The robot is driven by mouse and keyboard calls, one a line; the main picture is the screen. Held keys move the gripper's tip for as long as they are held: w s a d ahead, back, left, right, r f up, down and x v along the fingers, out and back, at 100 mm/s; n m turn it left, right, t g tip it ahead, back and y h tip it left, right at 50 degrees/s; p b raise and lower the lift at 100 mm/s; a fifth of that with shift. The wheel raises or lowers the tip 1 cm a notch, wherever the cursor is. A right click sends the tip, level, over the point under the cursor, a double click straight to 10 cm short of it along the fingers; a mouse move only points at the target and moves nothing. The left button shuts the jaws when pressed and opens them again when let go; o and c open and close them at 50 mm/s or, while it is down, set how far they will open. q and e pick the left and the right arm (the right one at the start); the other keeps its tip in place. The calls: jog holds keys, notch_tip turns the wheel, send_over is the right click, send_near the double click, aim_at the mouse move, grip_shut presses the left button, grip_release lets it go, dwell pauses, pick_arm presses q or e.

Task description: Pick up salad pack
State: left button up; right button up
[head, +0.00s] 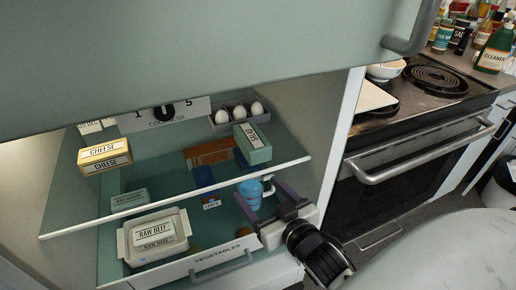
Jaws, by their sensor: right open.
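The salad pack (252,144) is a green box with a white label whose small lettering seems to read salad. It stands on the upper glass shelf of the open fridge, at the right near the front edge. My right gripper (258,191) is open, below the pack and in front of the lower level. Its two fingers spread on either side of a blue mug (250,193) in the picture; I cannot tell whether they touch it. My left gripper is not in view.
An egg tray (238,117) stands behind the pack. Cheese (104,156) sits at the shelf's left, a brown box (208,152) left of the pack. A raw beef tray (155,238) is below. The fridge's upper door (200,50) overhangs; a stove (420,130) stands right.

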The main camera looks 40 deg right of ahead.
jog(key=m+t+h, duration=0.1)
jog(key=t+h, duration=0.1)
send_near(254, 144)
jog(key=shift+w+d+f+b, duration=0.2)
jog(key=shift+w+d+f, duration=0.15)
jog(key=shift+w, duration=0.1)
jog(key=shift+w+d+f+b, duration=0.15)
jog(key=shift+w+d+f, duration=0.1)
jog(key=shift+w+f, duration=0.15)
jog(key=x, duration=0.3)
jog(key=shift+w+d+r, duration=0.2)
jog(key=shift+w+r, duration=0.1)
jog(key=shift+w, duration=0.1)
jog(key=shift+f+x, duration=0.15)
jog(key=shift+x, duration=0.85)
jog(key=shift+f+x, duration=0.2)
jog(key=shift+x, duration=0.8)
jog(key=shift+f+x, duration=0.15)
jog(key=shift+x, duration=0.85)
jog(key=shift+a, duration=0.1)
jog(key=c, duration=1.3)
jog(key=shift+r, duration=0.15)
jog(key=shift+c, duration=0.3)
